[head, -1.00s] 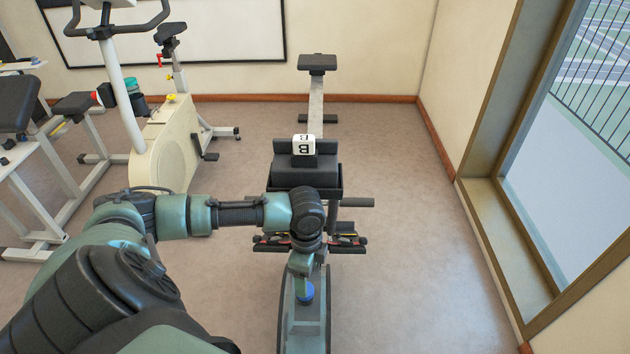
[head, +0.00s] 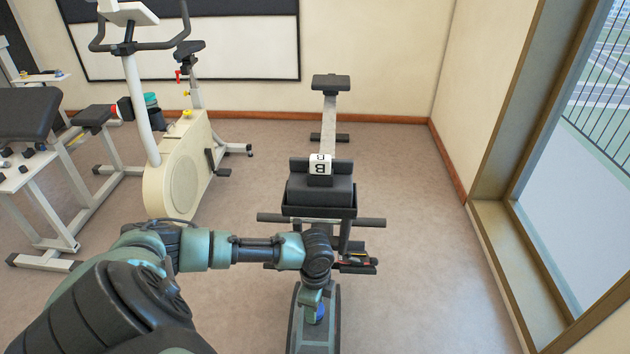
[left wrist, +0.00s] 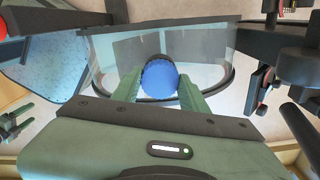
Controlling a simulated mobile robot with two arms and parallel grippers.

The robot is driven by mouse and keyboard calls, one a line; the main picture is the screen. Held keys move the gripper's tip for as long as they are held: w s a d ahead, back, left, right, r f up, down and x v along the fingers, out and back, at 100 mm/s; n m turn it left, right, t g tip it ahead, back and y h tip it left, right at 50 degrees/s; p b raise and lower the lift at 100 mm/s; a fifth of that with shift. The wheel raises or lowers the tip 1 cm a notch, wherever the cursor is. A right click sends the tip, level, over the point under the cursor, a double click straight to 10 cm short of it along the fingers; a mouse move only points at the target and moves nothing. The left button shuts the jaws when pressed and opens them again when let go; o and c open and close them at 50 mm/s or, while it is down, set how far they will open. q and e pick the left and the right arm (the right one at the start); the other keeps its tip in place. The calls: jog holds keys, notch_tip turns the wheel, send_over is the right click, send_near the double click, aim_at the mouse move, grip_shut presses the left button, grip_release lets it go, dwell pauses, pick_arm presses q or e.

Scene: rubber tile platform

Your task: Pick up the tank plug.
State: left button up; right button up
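The blue round tank plug (left wrist: 160,78) sits at the middle of the left wrist view, over the clear water tank (left wrist: 205,50) of the rowing machine. A dark ring shows along its upper edge. In the head view the plug (head: 320,313) is a small blue patch below my left wrist, partly covered. My left gripper (left wrist: 162,86) has its two green fingers apart, one on each side of the plug. I cannot tell whether they touch it.
An exercise bike (head: 180,170) and a weight bench (head: 28,112) are at the left. Open floor (head: 420,250) lies at the right, bounded by the window wall.

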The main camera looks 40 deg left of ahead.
pick_arm(q)
jog(key=shift+r, duration=0.45)
notch_tip(320, 180, up, 9)
jog(key=m+p, duration=0.1)
jog(key=m, duration=0.2)
jog(key=shift+m+p, duration=0.3)
jog(key=shift+p, duration=0.05)
pick_arm(e)
jog(key=shift+w+r, duration=0.1)
jog(key=shift+r, duration=0.75)
pick_arm(q)
jog(key=shift+p, duration=0.45)
pick_arm(e)
jog(key=shift+r, duration=0.45)
